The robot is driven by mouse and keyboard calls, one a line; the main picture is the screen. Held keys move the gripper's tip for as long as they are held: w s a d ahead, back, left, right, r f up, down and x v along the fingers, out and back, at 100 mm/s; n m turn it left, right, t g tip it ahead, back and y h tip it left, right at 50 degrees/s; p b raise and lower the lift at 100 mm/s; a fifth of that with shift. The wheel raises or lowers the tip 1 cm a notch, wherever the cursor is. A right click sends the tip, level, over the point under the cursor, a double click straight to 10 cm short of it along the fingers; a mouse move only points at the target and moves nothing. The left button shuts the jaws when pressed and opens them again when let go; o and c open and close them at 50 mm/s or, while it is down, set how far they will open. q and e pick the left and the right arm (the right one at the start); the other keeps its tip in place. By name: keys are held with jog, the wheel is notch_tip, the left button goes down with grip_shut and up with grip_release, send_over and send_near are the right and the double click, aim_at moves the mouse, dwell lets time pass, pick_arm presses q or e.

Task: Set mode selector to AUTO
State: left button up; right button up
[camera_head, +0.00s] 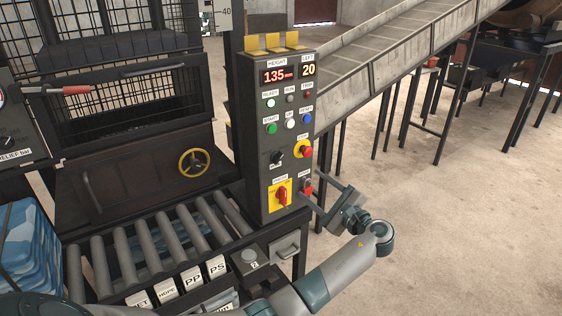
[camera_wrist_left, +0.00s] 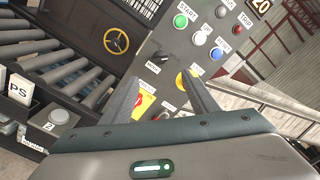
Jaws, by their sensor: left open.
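The mode selector (camera_head: 277,158) is a small black knob on the dark control panel (camera_head: 256,110), above a MODE label. It also shows in the left wrist view (camera_wrist_left: 159,57), just beyond the fingertips. Its exact pointer position is too small to read. My left gripper (camera_head: 312,187) is open and empty at the panel's lower right side, to the right of and lower than the knob. In the left wrist view its two fingers (camera_wrist_left: 160,78) point toward the panel, apart from the knob. My right gripper is not in view.
A red emergency stop (camera_head: 306,152) sits right of the knob. A red rotary switch (camera_head: 282,195) on a yellow plate is below. Green, white and blue buttons are above. A roller conveyor (camera_head: 150,245) lies left; open floor (camera_head: 450,220) is at right.

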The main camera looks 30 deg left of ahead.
pick_arm(q)
jog(key=shift+a, duration=0.1)
jog(key=p, duration=0.5)
send_near(279, 159)
jog(key=x, duration=0.7)
jog(key=shift+a+r, duration=0.1)
jog(key=shift+a, duration=0.15)
jog(key=shift+w+a, duration=0.25)
jog(key=shift+a, duration=0.35)
jog(key=c, duration=1.1)
